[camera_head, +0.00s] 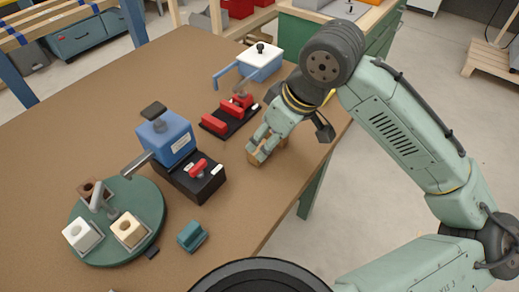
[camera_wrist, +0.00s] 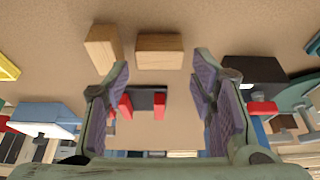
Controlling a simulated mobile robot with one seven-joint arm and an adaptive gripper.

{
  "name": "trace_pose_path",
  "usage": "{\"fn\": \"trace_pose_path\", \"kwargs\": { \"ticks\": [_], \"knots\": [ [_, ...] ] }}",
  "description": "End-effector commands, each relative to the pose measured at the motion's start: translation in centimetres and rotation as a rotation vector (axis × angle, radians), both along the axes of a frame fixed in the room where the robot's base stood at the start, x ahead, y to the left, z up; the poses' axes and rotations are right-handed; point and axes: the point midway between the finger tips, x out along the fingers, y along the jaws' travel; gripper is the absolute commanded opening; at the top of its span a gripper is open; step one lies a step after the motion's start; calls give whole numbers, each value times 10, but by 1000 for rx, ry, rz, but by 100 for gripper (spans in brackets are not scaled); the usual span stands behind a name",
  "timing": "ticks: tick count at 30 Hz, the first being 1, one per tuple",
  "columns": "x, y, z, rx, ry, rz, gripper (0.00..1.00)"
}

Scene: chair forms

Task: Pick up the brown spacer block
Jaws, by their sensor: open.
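A light-brown wooden block (camera_head: 256,158) stands on the brown table, right under my gripper (camera_head: 264,149), which partly hides it. In the wrist view, two light-brown blocks show side by side, a left one (camera_wrist: 103,46) and a wider right one (camera_wrist: 160,51). Which of them is the spacer block, I cannot tell. My gripper (camera_wrist: 158,76) is open, with nothing held between its fingers. Both blocks appear just past the fingertips, the right one nearly centred in the gap. A darker brown block (camera_head: 90,189) sits on the green turntable (camera_head: 146,195).
A dark base with red clamps (camera_head: 229,115) lies left of my gripper; a blue box with a white top (camera_head: 261,62) stands behind. A blue fixture on a black base (camera_head: 196,183) and a teal block (camera_head: 191,236) are further left. The table's right edge is close to my gripper.

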Motion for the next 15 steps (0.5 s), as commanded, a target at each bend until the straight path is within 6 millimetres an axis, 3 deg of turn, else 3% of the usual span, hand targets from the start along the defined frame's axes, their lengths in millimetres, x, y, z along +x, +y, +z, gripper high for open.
{"fn": "trace_pose_path", "kwargs": {
  "ticks": [9,15],
  "knots": [
    [10,13,-39,0,2,1,51],
    [11,14,-45,0,0,0,51]
  ]
}}
